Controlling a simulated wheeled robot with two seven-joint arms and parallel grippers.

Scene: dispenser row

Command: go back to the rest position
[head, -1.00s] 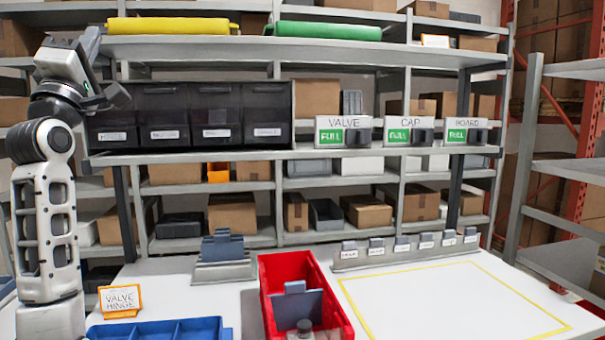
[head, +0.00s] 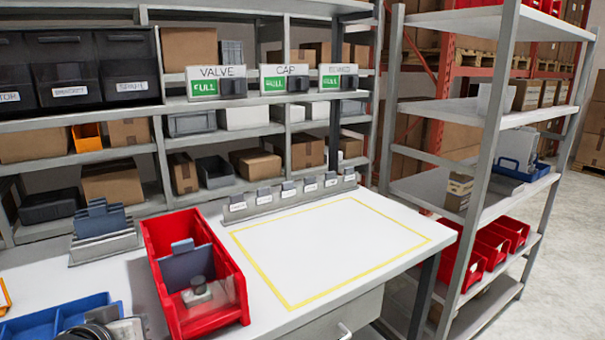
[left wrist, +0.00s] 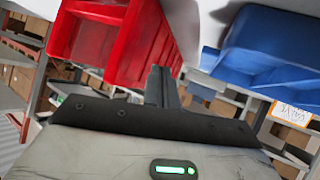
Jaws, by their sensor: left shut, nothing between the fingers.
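My left gripper (left wrist: 162,85) shows in the left wrist view with its dark fingers together and nothing between them. The red bin (left wrist: 100,40) and the blue bin (left wrist: 265,45) are beyond it in that view. In the head view a part of my left arm shows at the bottom left, in front of the blue bin (head: 50,322); its fingers cannot be made out there. The red bin (head: 230,262) stands on the white table (head: 150,200) and holds a grey divider (head: 187,266) and a small grey metal part (head: 197,291). My right gripper is not in view.
A yellow outlined area (head: 330,245) on the table is empty. A grey card holder (head: 103,240) and a row of labelled tabs (head: 290,197) stand at the back. Dispensers marked VALVE (head: 217,83) and CAP sit above. A grey shelf rack (head: 485,175) with red bins stands at right.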

